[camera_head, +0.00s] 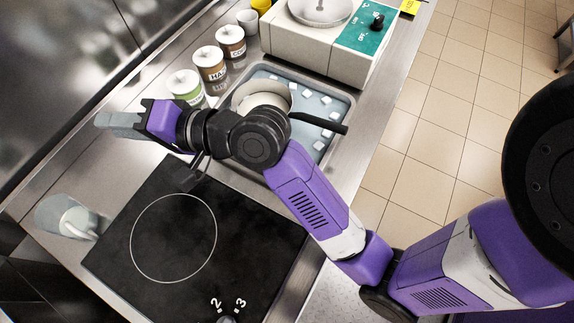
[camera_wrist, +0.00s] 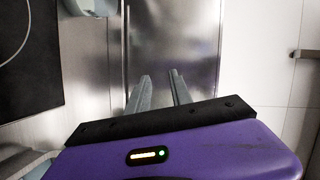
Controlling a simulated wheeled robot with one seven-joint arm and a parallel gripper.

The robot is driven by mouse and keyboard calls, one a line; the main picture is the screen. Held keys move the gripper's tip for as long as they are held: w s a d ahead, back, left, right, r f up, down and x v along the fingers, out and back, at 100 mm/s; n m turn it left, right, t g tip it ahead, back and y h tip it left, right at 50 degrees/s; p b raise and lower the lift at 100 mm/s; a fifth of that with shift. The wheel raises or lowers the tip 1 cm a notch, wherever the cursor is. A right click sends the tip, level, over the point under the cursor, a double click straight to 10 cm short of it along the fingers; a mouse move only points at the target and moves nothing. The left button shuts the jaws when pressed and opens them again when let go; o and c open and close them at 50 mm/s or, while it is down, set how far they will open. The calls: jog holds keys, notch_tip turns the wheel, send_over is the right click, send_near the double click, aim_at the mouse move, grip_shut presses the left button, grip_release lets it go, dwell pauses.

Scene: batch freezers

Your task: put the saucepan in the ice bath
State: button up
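The saucepan (camera_head: 262,94), pale inside with a long black handle (camera_head: 320,123), is within the ice bath (camera_head: 347,103), a steel tray of water with white ice cubes. Its handle points right across the tray's right rim. My arm hides the pan's near side, so I cannot tell whether its base touches the tray bottom. My gripper (camera_head: 108,121) is left of the pan, apart from it, beyond the hob's far left corner. In the wrist view the gripper (camera_wrist: 160,88) has its two grey fingers apart with nothing between them.
A black hob (camera_head: 170,240) fills the near counter, with a clear jug (camera_head: 68,217) at its left. Several labelled tubs (camera_head: 210,65) line the tray's left side. A white machine (camera_head: 315,40) stands behind the tray. A steel wall (camera_head: 60,70) is close to my gripper.

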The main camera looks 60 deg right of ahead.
jog(key=s+f+h, duration=0.2)
jog(key=s+f, duration=0.1)
jog(key=s, duration=0.3)
jog(key=s+d+f+n+h, duration=0.1)
jog(key=s+f+h, duration=0.1)
jog(key=s+f, duration=0.2)
jog(key=s+d+f+h, duration=0.1)
jog(key=s+f+h, duration=0.1)
jog(key=s+f, duration=0.2)
jog(key=shift+s+f, duration=0.2)
jog(key=shift+s, duration=1.65)
jog(key=s+n, duration=0.1)
jog(key=s, duration=0.1)
jog(key=s+d+n, duration=0.1)
jog(key=s, duration=0.1)
jog(key=s+d+f+n, duration=0.1)
jog(key=s, duration=0.2)
jog(key=shift+s+d+f+g+h, duration=0.1)
jog(key=shift+g+h, duration=0.2)
jog(key=shift+h, duration=0.1)
jog(key=s+d+r+n, duration=0.1)
jog(key=s+d+n, duration=0.1)
jog(key=s, duration=0.3)
jog(key=s+d+r+n, duration=0.1)
jog(key=s+d+n, duration=0.1)
jog(key=s+n, duration=0.3)
jog(key=shift+r+y, duration=0.3)
jog(key=shift+y, duration=0.1)
